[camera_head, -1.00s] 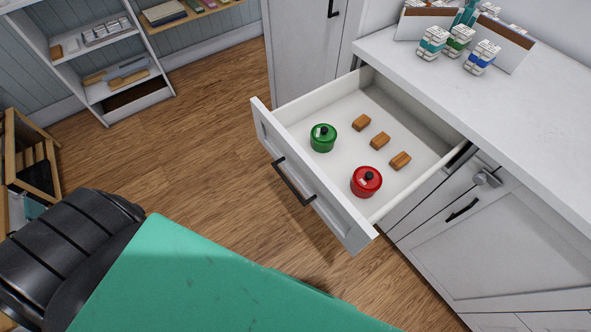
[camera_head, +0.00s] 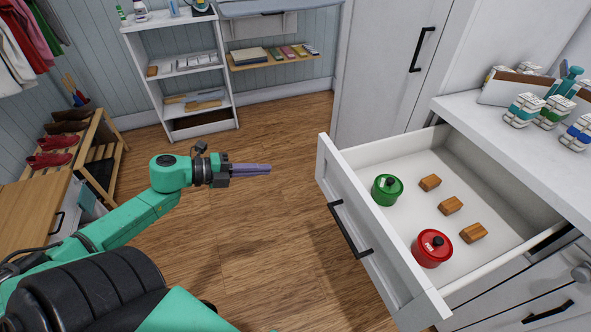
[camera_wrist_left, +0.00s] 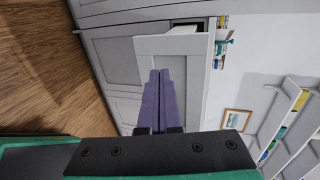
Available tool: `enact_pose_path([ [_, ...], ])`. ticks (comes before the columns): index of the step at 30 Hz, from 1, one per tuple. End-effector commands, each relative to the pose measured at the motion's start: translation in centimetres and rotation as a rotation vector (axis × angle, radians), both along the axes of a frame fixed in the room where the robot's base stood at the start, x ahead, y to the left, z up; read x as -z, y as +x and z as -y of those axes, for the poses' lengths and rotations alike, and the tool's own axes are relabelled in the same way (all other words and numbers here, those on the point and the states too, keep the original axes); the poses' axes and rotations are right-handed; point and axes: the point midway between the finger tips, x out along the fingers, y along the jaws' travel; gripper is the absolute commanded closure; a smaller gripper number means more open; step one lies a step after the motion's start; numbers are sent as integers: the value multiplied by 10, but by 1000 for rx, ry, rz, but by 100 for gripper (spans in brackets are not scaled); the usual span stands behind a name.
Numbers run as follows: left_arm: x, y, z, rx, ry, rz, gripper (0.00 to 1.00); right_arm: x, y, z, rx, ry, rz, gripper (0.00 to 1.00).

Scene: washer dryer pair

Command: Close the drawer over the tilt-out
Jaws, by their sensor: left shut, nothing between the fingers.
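The drawer (camera_head: 368,245) is pulled well out from the white cabinet under the counter, with a dark bar handle (camera_head: 350,230) on its front. Inside it are a green lidded pot (camera_head: 387,190), a red lidded pot (camera_head: 432,250) and several small wooden blocks (camera_head: 450,206). The tilt-out below is hidden behind the drawer front. My left gripper (camera_head: 268,168) is shut and empty, in the air left of the drawer front and apart from it. Its purple fingers lie together in the left wrist view (camera_wrist_left: 160,74), before white cabinet fronts. My right gripper is out of view.
A tall cabinet (camera_head: 385,70) stands behind the drawer. A white shelf unit (camera_head: 190,115) and a wooden shoe rack (camera_head: 100,145) stand at the back left. The wooden floor (camera_head: 260,240) before the drawer is clear.

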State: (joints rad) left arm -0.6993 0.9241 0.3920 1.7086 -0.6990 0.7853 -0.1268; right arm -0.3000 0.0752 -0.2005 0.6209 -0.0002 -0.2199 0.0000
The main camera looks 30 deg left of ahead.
Motion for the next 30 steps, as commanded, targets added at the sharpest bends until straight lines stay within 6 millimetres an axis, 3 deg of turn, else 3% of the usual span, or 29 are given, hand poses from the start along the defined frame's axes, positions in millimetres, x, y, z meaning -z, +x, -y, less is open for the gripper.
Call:
enact_pose_path([
  [15, 28, 75, 58, -9, -6, 5, 100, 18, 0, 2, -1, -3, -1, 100],
  [18, 26, 88, 70, -10, -6, 4, 100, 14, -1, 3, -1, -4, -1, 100],
  [24, 27, 102, 82, -10, -7, 1, 100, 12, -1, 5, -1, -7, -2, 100],
  [30, 29, 102, 83, -10, -8, -2, 100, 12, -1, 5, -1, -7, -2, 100],
])
